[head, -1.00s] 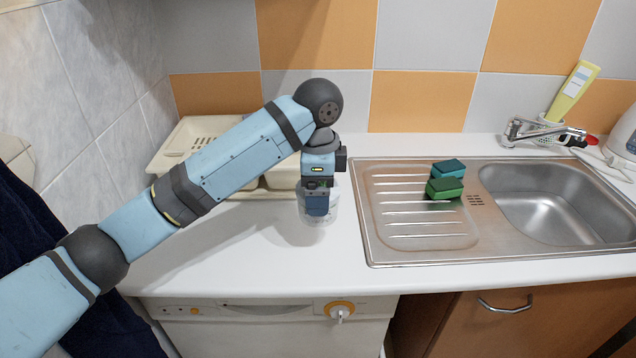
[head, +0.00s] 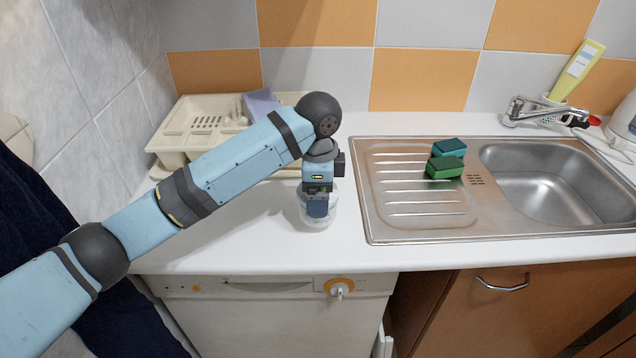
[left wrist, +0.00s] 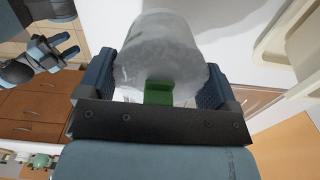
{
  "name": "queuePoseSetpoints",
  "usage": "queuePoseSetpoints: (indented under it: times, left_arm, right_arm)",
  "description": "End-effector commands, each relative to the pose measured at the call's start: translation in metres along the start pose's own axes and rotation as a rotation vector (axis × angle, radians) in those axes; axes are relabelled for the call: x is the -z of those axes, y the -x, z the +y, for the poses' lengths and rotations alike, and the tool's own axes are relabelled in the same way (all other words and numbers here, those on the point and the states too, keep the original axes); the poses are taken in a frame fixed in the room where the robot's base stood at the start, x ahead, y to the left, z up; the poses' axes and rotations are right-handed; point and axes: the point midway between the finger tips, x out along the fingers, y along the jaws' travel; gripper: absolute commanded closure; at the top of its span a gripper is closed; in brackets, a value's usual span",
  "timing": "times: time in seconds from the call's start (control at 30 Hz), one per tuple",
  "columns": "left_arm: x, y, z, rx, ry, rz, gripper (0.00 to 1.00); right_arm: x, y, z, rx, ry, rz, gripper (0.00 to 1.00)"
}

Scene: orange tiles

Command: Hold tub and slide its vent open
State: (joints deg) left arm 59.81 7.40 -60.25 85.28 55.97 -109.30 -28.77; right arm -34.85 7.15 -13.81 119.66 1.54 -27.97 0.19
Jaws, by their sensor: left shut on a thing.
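A clear, whitish tub (head: 309,222) is at my left gripper (head: 317,208), over the white counter in the head view. In the left wrist view the tub (left wrist: 160,45) sits between the two blue fingers of my left gripper (left wrist: 155,85), which is shut on it. A small green piece (left wrist: 158,92) shows at the tub's near edge; I cannot tell how far it is slid. The fingers hide part of the tub in the head view. I cannot tell whether the tub touches the counter. My right gripper (left wrist: 68,46) shows small at the upper left of the left wrist view, its fingers apart and empty.
A cream dish rack (head: 172,150) with a purple item (head: 262,103) stands behind my left arm. To the right is a steel sink (head: 400,228) with a green sponge (head: 445,170) and a teal sponge (head: 449,147) on its drainboard. The counter between is clear.

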Motion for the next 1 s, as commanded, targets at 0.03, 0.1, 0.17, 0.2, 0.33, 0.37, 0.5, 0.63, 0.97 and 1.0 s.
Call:
queuePoseSetpoints:
  times: [0.03,0.1,0.17,0.2,0.33,0.37,0.5,0.63,0.97,1.0]
  left_arm:
    - [0.000,-0.003,0.000,0.000,0.000,0.000,0.43]
    - [0.000,-0.005,0.000,0.000,0.000,0.000,0.43]
    - [0.000,-0.007,0.000,0.000,0.000,0.001,0.43]
    - [0.000,-0.007,0.000,0.000,-0.001,0.001,0.43]
    - [0.000,-0.007,0.000,0.000,0.000,0.001,0.43]
    - [0.000,-0.007,0.000,0.000,0.000,0.001,0.43]
    - [0.000,-0.008,0.000,0.000,0.000,0.001,0.43]
    - [0.000,-0.012,0.000,-0.001,0.000,0.000,0.43]
    - [0.000,-0.020,0.000,0.000,0.000,0.001,0.43]
    - [0.000,-0.020,0.000,0.000,0.000,0.001,0.43]
  right_arm:
    - [0.000,0.000,0.000,0.000,0.000,0.000,0.57]
    - [0.000,0.000,0.000,0.000,0.000,0.000,0.57]
    - [0.000,0.000,0.000,0.000,0.000,0.000,0.57]
    - [0.000,0.000,0.000,0.000,0.000,0.000,0.57]
    - [0.000,0.000,0.000,0.000,0.000,0.000,0.57]
    - [0.000,0.000,0.000,0.000,0.000,0.000,0.57]
    - [0.000,0.000,0.000,0.000,0.000,0.000,0.57]
    - [0.000,0.000,0.000,0.000,0.000,0.000,0.57]
    - [0.000,0.000,0.000,0.000,0.000,0.000,0.57]
    - [0.000,0.000,0.000,0.000,0.000,0.000,0.57]
